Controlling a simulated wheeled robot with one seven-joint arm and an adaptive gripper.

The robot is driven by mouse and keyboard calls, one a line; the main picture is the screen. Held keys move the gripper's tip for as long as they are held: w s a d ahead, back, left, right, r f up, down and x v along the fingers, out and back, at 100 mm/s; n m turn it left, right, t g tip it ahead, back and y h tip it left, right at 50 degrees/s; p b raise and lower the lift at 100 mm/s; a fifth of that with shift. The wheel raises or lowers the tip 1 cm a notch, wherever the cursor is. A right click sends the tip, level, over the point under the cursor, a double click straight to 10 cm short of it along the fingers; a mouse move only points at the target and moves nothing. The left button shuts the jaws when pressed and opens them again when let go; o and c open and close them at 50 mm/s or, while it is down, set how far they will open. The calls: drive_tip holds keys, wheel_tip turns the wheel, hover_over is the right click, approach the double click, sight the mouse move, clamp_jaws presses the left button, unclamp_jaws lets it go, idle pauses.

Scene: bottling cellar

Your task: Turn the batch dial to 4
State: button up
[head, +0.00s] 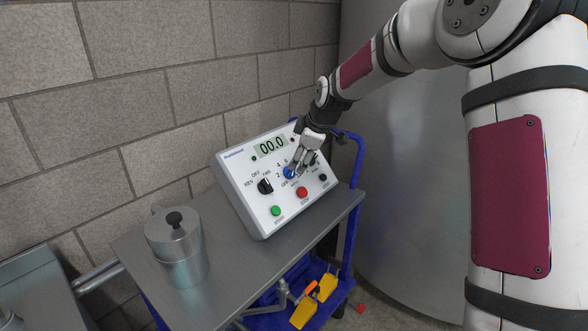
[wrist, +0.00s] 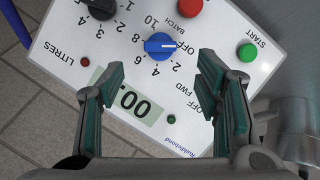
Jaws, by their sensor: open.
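The batch dial is a blue knob (head: 289,172) on the sloped white control box (head: 245,190). In the wrist view the blue dial (wrist: 158,46) shows upside down, ringed by numbers. Its white pointer line points right, towards the OFF mark; the 4 (wrist: 155,71) is below the knob in that view. My gripper (head: 300,168) is in front of the panel and partly covers the controls. In the wrist view my gripper (wrist: 161,72) is open and empty, with one finger to each side below the dial. Whether the fingertips touch the panel is unclear.
Near the dial are a red button (head: 302,192), a green button (head: 276,210), a REV/OFF/FWD knob (head: 265,186) and another black knob (wrist: 100,7). The display (head: 272,145) reads 00.0. A metal pot (head: 178,250) stands left on the steel cart top (head: 235,275).

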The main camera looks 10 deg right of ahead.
sight(294, 172)
drive_tip(key=x, duration=0.7)
drive_tip(key=shift+w+a+f, duration=0.1)
drive_tip(key=shift+w+f, duration=0.15)
drive_tip(key=shift+f, duration=0.05)
drive_tip(key=c, duration=1.2)
